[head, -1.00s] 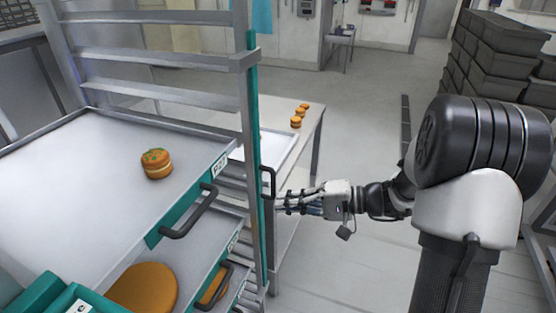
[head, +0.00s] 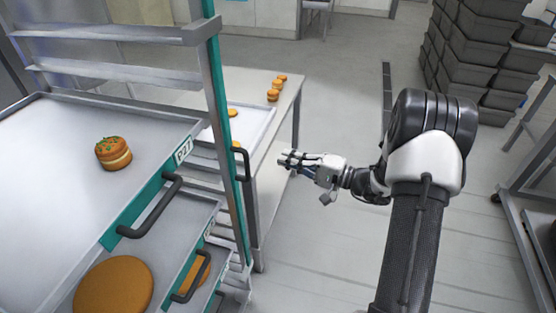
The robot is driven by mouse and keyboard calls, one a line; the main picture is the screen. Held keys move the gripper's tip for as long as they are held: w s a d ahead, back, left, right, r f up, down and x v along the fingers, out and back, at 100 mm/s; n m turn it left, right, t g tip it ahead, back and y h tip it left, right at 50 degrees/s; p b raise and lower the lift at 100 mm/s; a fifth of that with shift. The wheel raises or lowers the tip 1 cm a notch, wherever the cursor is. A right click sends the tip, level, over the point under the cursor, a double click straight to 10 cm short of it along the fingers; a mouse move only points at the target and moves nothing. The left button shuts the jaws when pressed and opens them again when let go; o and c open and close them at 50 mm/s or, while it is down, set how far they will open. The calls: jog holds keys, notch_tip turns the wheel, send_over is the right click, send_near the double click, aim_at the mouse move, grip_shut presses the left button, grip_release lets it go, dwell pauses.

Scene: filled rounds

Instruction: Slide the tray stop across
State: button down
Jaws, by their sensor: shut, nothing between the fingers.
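The tray stop looks to be the teal upright bar (head: 225,140) along the rack's front post, with a black handle (head: 243,163) on its right side. My gripper (head: 284,160) is right of that handle, with a visible gap between them. Its fingers point left toward the handle and are shut with nothing in them. The lower end of the bar is partly lost among the rack's rails.
The rack's upper tray (head: 50,150) carries a filled round (head: 113,153) and has a black front handle (head: 150,210). A lower tray holds a large round (head: 113,285). A table (head: 275,130) with small rounds stands behind. Black crates (head: 465,60) are stacked at right; open floor lies between.

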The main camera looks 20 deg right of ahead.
jog(key=b+x, duration=0.1)
jog(key=x, duration=0.8)
jog(key=s, duration=0.1)
jog(key=s+a, duration=0.1)
jog(key=s+b, duration=0.1)
jog(key=s, duration=0.1)
jog(key=shift+a+f, duration=0.1)
jog(key=shift+a, duration=0.15)
